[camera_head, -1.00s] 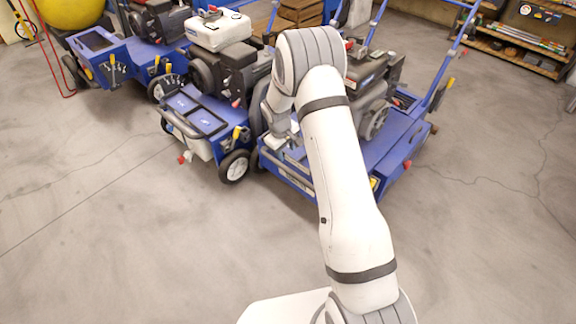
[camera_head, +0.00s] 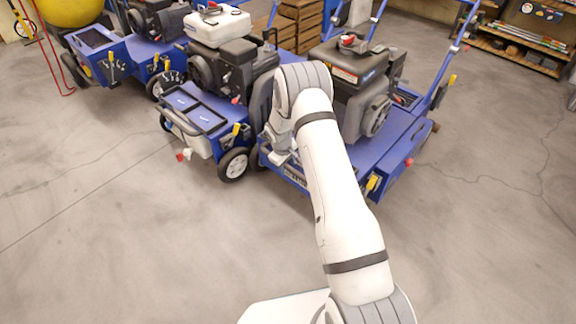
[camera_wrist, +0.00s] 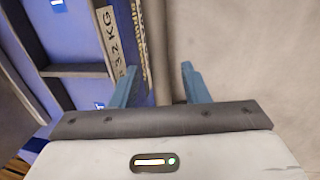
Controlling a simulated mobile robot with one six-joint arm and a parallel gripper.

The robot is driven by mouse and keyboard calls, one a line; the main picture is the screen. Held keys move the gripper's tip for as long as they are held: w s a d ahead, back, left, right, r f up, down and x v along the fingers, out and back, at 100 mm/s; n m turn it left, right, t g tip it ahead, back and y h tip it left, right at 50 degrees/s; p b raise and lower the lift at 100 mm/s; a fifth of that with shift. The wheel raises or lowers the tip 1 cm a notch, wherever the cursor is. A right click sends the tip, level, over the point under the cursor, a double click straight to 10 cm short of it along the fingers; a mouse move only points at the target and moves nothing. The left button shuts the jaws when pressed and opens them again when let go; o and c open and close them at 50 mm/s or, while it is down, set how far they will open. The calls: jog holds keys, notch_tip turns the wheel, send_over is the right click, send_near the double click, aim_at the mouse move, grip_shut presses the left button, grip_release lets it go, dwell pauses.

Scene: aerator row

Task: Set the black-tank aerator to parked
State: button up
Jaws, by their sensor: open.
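The black-tank aerator (camera_head: 400,140) is the blue machine on the right, with a black engine and tank (camera_head: 350,62) on top. A yellow-handled lever (camera_head: 371,184) sits at its front right corner, beside my arm. A red knob (camera_head: 408,162) is on its right side. My gripper (camera_head: 280,152) is over the front left of this machine, partly hidden by my arm. In the wrist view my gripper (camera_wrist: 160,88) has its two blue-grey fingers apart with nothing held between them. A dark bar with a "3.2 KG" label (camera_wrist: 115,45) lies beyond the left finger.
A white-tank aerator (camera_head: 218,28) stands close on the left, with its own yellow lever (camera_head: 236,131). Another blue machine (camera_head: 95,50) stands farther left. Wooden crates (camera_head: 300,22) and a shelf (camera_head: 515,45) are behind. The floor (camera_head: 110,235) in front is clear.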

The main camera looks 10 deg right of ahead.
grip_shut()
dwell(0.4)
